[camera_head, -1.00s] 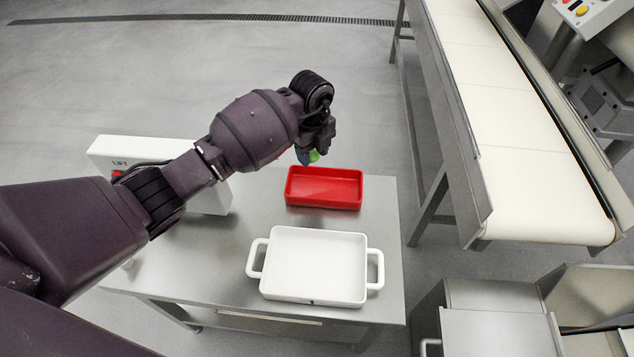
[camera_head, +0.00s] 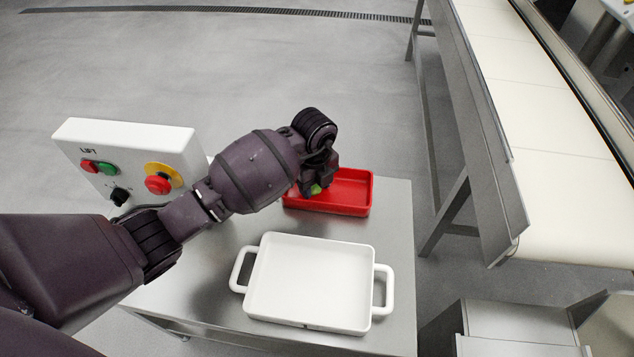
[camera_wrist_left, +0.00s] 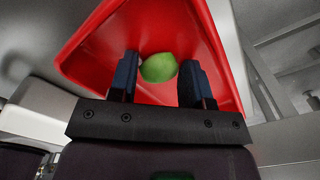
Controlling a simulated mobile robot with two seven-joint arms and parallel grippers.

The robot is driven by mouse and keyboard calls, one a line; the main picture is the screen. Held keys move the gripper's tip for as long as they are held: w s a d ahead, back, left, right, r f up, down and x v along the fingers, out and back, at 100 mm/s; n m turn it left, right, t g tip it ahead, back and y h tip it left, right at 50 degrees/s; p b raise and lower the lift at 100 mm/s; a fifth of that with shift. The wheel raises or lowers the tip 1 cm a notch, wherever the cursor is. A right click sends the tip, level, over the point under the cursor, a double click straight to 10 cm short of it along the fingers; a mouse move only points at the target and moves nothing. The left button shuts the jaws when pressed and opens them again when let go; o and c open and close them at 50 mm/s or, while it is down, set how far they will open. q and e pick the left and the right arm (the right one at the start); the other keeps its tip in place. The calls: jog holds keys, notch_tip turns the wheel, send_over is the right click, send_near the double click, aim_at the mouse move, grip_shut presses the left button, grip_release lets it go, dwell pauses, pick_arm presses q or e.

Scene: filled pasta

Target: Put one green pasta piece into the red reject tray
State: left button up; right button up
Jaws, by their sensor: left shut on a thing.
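The red reject tray (camera_head: 352,192) stands on the steel table, behind the white tray, and fills much of the left wrist view (camera_wrist_left: 215,60). My left gripper (camera_head: 316,187) points down over the left part of the red tray. It is shut on a green pasta piece (camera_head: 316,189), which shows between the two blue fingertips in the left wrist view (camera_wrist_left: 158,68). There the piece lies within the outline of the tray walls. I cannot tell whether it touches the tray floor. No other piece shows in the visible part of the tray. My right gripper is not in view.
A white two-handled tray (camera_head: 312,283) stands in front of the red tray on the steel table (camera_head: 398,240). A white control box (camera_head: 130,155) with buttons is at the left. A conveyor (camera_head: 560,170) runs along the right, apart from the table.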

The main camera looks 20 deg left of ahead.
pick_arm(q)
jog(key=shift+r, duration=0.2)
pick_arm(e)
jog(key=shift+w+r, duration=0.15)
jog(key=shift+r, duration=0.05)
pick_arm(q)
jog(key=shift+f, duration=0.15)
jog(key=o, duration=0.9)
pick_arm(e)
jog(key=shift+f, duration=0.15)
pick_arm(q)
jog(key=r+p, duration=0.2)
jog(key=r, duration=0.2)
jog(key=shift+w+r, duration=0.1)
jog(key=shift+w, duration=0.1)
jog(key=r+p, duration=0.4)
jog(key=r, duration=0.4)
jog(key=shift+s+p, duration=0.2)
jog(key=shift+p, duration=0.2)
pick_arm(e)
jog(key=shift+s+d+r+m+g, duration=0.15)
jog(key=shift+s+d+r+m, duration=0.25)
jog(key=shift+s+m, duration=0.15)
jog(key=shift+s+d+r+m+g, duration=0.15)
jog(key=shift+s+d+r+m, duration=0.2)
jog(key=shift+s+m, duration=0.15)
